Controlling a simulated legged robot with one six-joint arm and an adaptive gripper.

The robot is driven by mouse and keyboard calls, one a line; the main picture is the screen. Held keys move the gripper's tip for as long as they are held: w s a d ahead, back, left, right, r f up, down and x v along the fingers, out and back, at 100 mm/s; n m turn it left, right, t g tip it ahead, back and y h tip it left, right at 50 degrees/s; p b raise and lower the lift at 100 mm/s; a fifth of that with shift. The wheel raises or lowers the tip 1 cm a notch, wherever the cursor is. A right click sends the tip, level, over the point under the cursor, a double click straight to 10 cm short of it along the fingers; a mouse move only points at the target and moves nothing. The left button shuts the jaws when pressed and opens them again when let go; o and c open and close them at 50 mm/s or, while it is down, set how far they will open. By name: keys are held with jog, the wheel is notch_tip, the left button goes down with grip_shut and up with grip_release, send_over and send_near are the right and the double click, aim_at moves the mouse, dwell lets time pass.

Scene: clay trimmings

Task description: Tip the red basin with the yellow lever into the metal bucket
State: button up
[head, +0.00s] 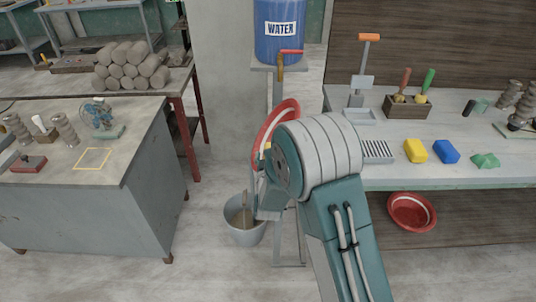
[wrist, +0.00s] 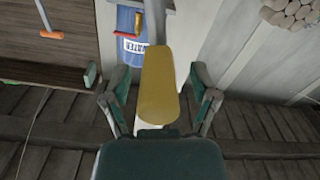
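The red basin (head: 272,124) shows in the head view as a steeply tilted red rim with a paler inside, partly hidden behind my arm. The metal bucket (head: 246,232) stands on the floor below it, with a brownish stick-like shape in it. The yellow lever (wrist: 157,85) fills the middle of the wrist view; in the head view only a small yellow bit shows beside my arm. My gripper (wrist: 160,78) is open, with one finger on each side of the lever and a visible gap on both sides. The head view mostly hides my gripper.
A blue water barrel (head: 280,30) with a red-handled tap stands behind the basin. A workbench (head: 510,178) on the right holds tools and coloured blocks, with another red bowl (head: 411,212) beneath.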

jog(key=s, duration=1.2)
dwell(0.9)
